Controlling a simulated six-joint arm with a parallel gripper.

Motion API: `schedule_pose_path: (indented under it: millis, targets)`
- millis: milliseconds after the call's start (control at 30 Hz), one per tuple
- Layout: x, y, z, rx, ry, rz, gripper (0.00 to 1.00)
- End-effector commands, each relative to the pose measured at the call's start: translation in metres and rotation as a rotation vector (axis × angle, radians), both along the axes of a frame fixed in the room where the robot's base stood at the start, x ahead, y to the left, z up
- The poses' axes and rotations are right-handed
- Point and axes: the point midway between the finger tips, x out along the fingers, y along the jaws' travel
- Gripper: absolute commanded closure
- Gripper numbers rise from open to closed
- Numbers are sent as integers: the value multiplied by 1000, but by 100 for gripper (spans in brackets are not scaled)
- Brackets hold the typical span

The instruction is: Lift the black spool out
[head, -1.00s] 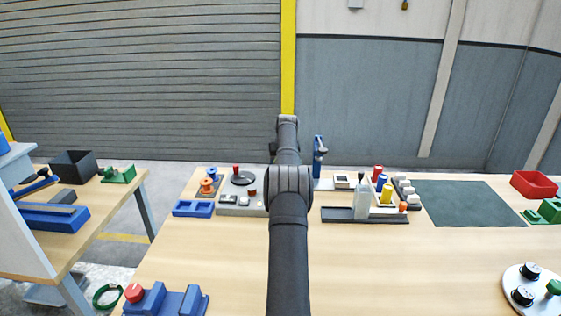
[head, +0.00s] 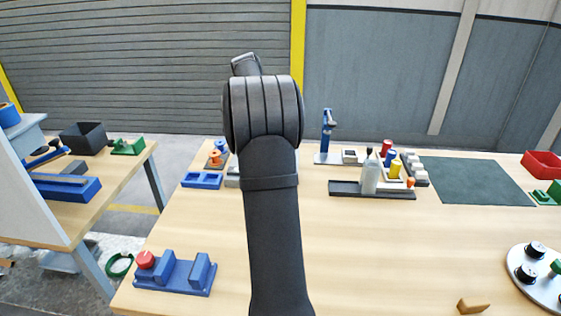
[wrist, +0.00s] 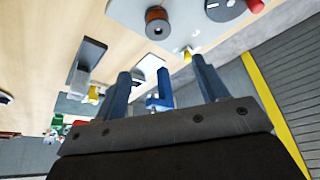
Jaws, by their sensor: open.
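Two black spool-like cylinders with pale tops, one farther back (head: 535,249) and one nearer (head: 525,272), stand on a round white plate (head: 515,256) at the right edge of the head view. In the wrist view, a brown-wound spool with a dark rim (wrist: 157,24) sits on a light grey base (wrist: 190,32), near a black disc (wrist: 224,6) with a red knob. I cannot tell which is the black spool. My gripper (wrist: 160,67) is open and empty in the wrist view, apart from these things. My arm hides it in the head view.
A blue fixture with a red knob (head: 175,274) is front left. A green mat (head: 475,184) lies back right.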

Motion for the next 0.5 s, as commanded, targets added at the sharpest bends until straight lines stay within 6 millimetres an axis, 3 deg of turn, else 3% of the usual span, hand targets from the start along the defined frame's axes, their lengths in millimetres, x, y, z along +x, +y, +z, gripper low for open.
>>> schedule_pose_path:
  millis: [167, 500]
  targets:
    - [3, -4, -17, -2, 0, -15, 34]
    - [26, -20, -86, -1, 1, -12, 34]
